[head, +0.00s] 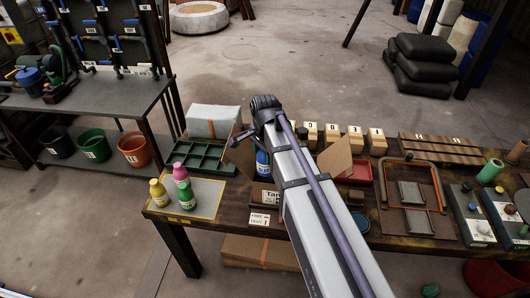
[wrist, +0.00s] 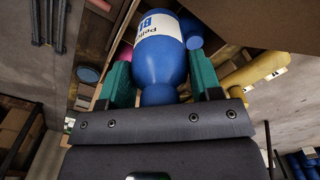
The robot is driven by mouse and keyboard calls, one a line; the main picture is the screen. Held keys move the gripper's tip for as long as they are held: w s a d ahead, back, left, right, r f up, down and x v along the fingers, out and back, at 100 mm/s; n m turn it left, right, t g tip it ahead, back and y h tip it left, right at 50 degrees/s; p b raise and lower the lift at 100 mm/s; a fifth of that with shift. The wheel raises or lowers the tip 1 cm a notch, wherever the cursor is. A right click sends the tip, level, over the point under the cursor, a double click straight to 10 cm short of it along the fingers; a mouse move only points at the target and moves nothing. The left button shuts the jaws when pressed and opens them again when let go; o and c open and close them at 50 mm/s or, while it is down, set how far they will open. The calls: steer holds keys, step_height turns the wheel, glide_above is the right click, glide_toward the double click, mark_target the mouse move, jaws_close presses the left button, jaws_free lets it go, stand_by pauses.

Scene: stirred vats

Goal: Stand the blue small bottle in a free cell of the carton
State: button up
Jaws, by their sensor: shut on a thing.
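The blue small bottle (wrist: 158,70), with a white label, is held between the green fingers of my gripper (wrist: 163,82) in the wrist view. Its narrow end is toward the gripper. In the head view my arm hides the gripper, and a blue bottle (head: 262,165) shows just left of the arm; I cannot tell if it is the held one. The carton shows as brown flaps (head: 336,158) on both sides of the arm. Its cells are hidden in the head view. A brown flap (wrist: 258,18) fills the wrist view's upper right.
Yellow (head: 158,193), pink (head: 180,173) and green (head: 187,196) bottles stand on a mat at the table's left. Behind them is a green divided tray (head: 196,155). Numbered blocks (head: 354,140) line the back. A yellow bottle (wrist: 256,70) is close to the right finger.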

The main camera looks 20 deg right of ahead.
steer(key=shift+f+b, duration=1.35)
steer(key=shift+b, duration=0.05)
steer(key=shift+f+b, duration=0.95)
steer(key=shift+f, duration=0.1)
steer(key=shift+f+b, duration=0.8)
steer(key=shift+b, duration=0.1)
